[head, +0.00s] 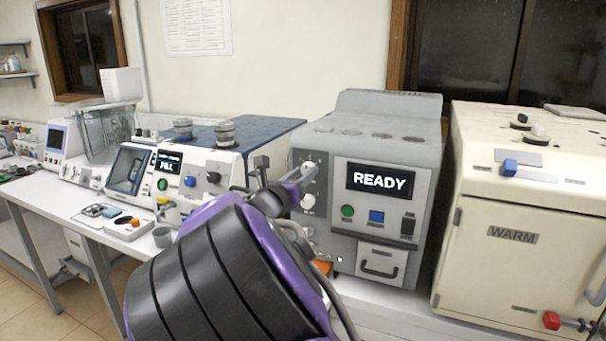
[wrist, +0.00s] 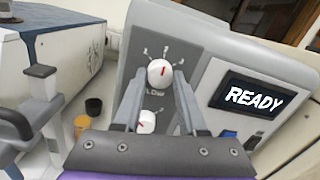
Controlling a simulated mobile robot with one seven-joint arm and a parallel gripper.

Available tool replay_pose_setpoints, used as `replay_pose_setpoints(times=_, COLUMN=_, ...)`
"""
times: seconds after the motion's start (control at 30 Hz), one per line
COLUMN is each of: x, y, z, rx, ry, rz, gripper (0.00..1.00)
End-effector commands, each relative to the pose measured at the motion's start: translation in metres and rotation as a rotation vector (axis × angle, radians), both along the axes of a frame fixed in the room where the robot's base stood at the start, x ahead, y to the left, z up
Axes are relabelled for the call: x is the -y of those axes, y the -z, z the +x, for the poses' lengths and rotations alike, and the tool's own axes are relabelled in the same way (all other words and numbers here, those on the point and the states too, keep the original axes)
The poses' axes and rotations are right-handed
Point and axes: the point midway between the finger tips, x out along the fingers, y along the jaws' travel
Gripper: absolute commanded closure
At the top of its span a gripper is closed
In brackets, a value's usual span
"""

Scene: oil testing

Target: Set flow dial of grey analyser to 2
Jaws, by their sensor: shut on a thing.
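The grey analyser (head: 345,140) stands on the bench in the head view, its screen reading READY. Its flow dial (wrist: 159,73) is a white knob with a red pointer, set on a grey panel with a printed scale around it. In the wrist view the pointer aims roughly upward; the scale digits are too small to read surely. My gripper (wrist: 159,78) has one finger on each side of this dial and is shut on it. In the head view my gripper (head: 300,180) reaches the analyser's left panel, and my arm hides part of that panel.
A second white dial (wrist: 147,122) sits just below, between the fingers in the wrist view. A cream WARM cabinet (head: 520,220) stands to the right.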

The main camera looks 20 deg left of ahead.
Motion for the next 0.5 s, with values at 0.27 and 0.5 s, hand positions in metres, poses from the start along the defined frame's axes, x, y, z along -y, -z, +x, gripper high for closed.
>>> replay_pose_setpoints(times=0.27, x=0.0003, y=-0.0006, z=0.0002, rx=0.001, ry=0.001, rz=0.001, gripper=0.29)
replay_pose_setpoints(times=0.5, x=0.0, y=-0.0002, z=-0.0009, rx=0.0, ry=0.0, rz=0.002, gripper=0.29)
